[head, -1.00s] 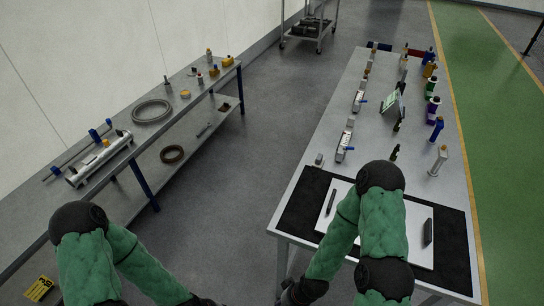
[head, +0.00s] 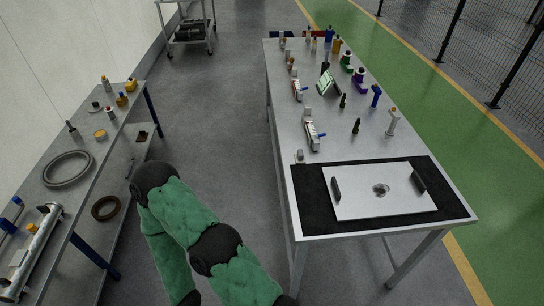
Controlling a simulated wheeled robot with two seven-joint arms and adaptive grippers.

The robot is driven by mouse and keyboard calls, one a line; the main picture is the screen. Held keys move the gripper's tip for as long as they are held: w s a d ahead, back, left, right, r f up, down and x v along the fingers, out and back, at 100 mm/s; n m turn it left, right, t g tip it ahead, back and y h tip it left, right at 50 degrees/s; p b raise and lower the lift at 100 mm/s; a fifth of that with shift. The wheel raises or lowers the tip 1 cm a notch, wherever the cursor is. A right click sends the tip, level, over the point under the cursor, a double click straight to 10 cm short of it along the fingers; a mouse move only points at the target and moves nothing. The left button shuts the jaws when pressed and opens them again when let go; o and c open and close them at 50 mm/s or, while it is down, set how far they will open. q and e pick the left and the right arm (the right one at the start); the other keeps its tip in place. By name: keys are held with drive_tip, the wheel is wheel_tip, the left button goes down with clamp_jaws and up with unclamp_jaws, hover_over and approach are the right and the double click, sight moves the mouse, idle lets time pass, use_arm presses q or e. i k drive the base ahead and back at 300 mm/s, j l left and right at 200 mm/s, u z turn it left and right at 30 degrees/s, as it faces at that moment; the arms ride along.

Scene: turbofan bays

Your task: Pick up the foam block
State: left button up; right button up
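I cannot make out a foam block for certain in the head view. A pale plate (head: 380,208) lies on a black mat (head: 312,200) at the near end of the right table. On the plate are two dark upright bars, one at its left side (head: 336,189) and one at its right (head: 419,181), with a small round metallic part (head: 381,189) between them. One of my green arms shows at the lower left of the table, bent downward. Neither gripper is in view.
The right table (head: 290,130) carries several bottles and tools, a tilted green-screened device (head: 325,83) and grey fixtures (head: 312,132). A left bench (head: 100,150) holds a large ring (head: 68,169) and a metal tube (head: 35,250). A cart (head: 190,33) stands behind. Open floor lies between the tables.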

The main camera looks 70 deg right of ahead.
sight(299, 158)
drive_tip(key=i+z, duration=0.3)
drive_tip(key=i+j+z, duration=0.2)
drive_tip(key=i+z, duration=0.3)
drive_tip(key=z, duration=0.25)
drive_tip(key=i+z, duration=0.15)
drive_tip(key=z, duration=0.3)
drive_tip(key=i+z, duration=0.15)
drive_tip(key=z, duration=0.25)
drive_tip(key=i+j+z, duration=0.15)
drive_tip(key=z, duration=0.25)
drive_tip(key=i+j+z, duration=0.1)
drive_tip(key=z, duration=0.3)
drive_tip(key=i+j+z, duration=0.15)
drive_tip(key=z, duration=0.3)
drive_tip(key=i+j+z, duration=0.15)
drive_tip(key=z, duration=0.25)
drive_tip(key=i+j+z, duration=0.1)
drive_tip(key=j+z, duration=0.15)
drive_tip(key=z, duration=0.2)
drive_tip(key=j+z, duration=0.25)
drive_tip(key=z, duration=0.2)
drive_tip(key=j+z, duration=0.3)
drive_tip(key=z, duration=0.15)
drive_tip(key=i+j, duration=0.05)
